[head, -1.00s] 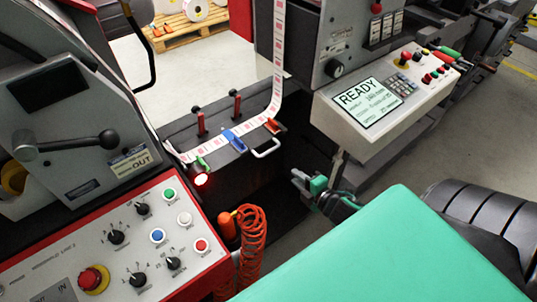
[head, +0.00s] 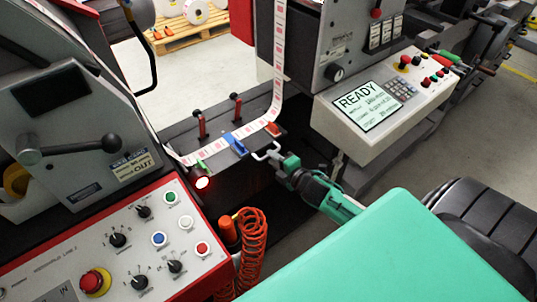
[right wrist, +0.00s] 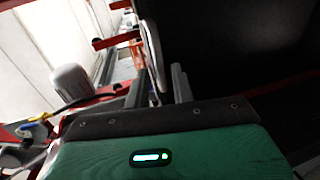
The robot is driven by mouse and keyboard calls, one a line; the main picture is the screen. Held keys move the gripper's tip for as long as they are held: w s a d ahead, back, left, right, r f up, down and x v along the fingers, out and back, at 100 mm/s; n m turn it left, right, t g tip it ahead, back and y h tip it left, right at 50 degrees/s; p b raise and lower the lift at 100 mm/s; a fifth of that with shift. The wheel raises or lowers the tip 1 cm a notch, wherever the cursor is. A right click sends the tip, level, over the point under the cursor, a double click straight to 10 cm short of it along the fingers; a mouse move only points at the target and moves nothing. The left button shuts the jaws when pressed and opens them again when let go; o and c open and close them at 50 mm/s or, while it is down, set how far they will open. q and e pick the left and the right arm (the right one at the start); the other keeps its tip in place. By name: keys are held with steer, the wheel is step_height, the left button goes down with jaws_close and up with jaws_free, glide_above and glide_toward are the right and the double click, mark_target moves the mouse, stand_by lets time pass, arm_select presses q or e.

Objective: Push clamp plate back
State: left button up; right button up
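The dark splice table (head: 225,135) carries the label web, a blue clamp (head: 235,145) and two red-handled levers. I cannot tell for sure which part is the clamp plate. A pale U-shaped handle (head: 262,150) sticks out from the table's front edge. My right gripper (head: 279,159) is at the right end of this handle, seemingly touching or very close. In the right wrist view the pale handle (right wrist: 153,60) stands beside a grey finger (right wrist: 180,84). Whether the fingers are closed around it is unclear. My left gripper is out of view.
The red-rimmed control panel (head: 150,245) is at the lower left, with a coiled orange hose (head: 252,240) beside it. The READY screen console (head: 370,105) stands to the right of the table.

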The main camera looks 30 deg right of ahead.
steer(key=shift+x, duration=1.65)
